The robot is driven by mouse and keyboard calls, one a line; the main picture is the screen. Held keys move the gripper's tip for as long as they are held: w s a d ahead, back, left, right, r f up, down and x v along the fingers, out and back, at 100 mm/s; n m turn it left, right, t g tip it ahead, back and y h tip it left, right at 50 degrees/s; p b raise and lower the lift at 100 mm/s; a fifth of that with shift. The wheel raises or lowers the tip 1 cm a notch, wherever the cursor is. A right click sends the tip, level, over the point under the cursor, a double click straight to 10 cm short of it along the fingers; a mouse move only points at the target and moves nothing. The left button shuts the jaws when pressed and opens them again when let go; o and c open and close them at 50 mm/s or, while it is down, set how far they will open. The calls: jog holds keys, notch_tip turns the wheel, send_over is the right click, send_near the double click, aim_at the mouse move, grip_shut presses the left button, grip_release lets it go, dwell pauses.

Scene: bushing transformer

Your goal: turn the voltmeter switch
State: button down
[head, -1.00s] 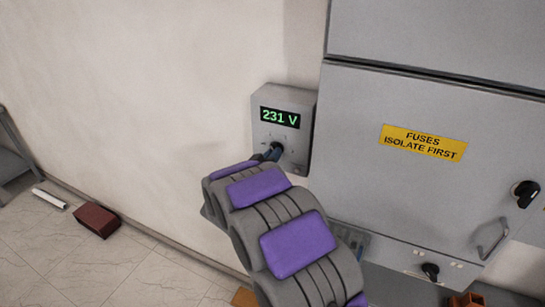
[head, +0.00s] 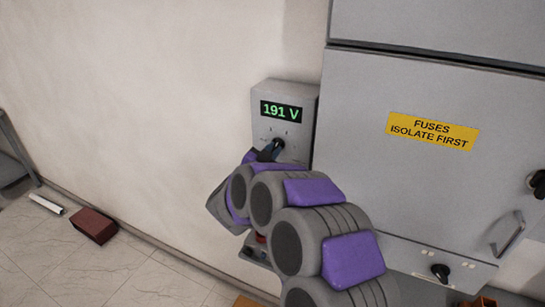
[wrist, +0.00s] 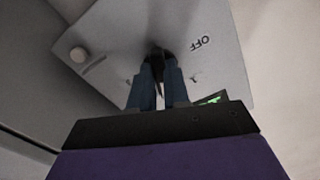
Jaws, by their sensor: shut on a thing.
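The voltmeter (head: 283,97) is a grey box on the wall beside the cabinet, with a green display reading 191 V. Its black switch knob (head: 278,144) sits below the display. My gripper (head: 268,151) is at the lower front of the box, with its dark blue fingers at the knob. In the wrist view, the fingers of my gripper (wrist: 156,80) are closed on either side of the black knob (wrist: 158,62). An OFF mark (wrist: 203,44) shows on the panel beside it. My arm hides the lower part of the box in the head view.
A grey cabinet (head: 400,190) with a yellow FUSES ISOLATE FIRST label (head: 433,131) stands close on the right, with a handle (head: 507,235) and black knobs. A dark red block (head: 94,226) and a white tube (head: 46,204) lie on the floor at left.

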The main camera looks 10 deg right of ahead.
jog(key=shift+f+m+b, duration=0.1)
jog(key=shift+m+b, duration=0.25)
jog(key=shift+m, duration=0.25)
jog(key=c, duration=1.3)
grip_release()
jog(key=shift+w+a, duration=0.1)
jog(key=shift+o, duration=1)
jog(key=shift+a, duration=0.1)
jog(key=v, duration=1.7)
jog(key=shift+s+p, duration=0.2)
jog(key=shift+p, duration=0.1)
jog(key=shift+w+a, duration=0.1)
jog(key=shift+a, duration=0.05)
